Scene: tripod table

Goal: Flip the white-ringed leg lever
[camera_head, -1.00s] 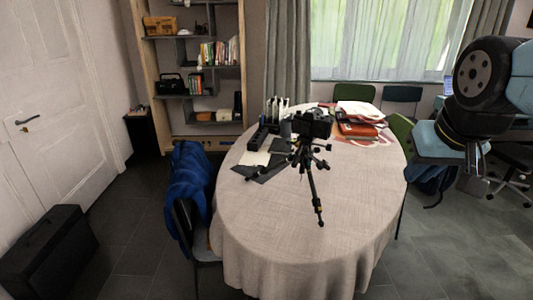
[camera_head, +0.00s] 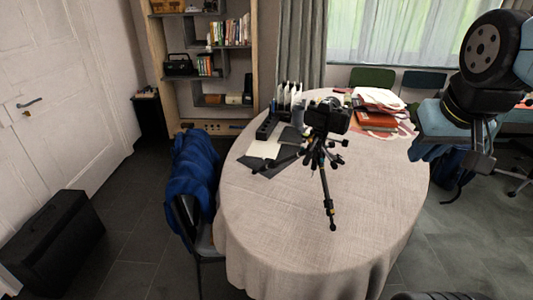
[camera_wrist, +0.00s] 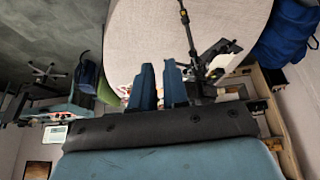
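A black tripod (camera_head: 319,157) with a camera (camera_head: 328,117) on top stands on the round cloth-covered table (camera_head: 285,215). One leg reaches toward the table's front. In the wrist view, which looks upside down, a tripod leg (camera_wrist: 187,32) shows beyond my fingers. I cannot make out a white ring on any leg lever; the levers are too small to tell apart. My gripper (camera_head: 484,150) hangs right of the table, well apart from the tripod. In the wrist view my gripper (camera_wrist: 159,72) has its two blue fingers apart with nothing between them.
A blue jacket (camera_head: 192,165) hangs on a chair at the table's left. Papers and red folders (camera_head: 378,110) lie at the back right, bottles (camera_head: 288,97) at the back. A black case (camera_head: 58,235) stands by the door. The front of the table is clear.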

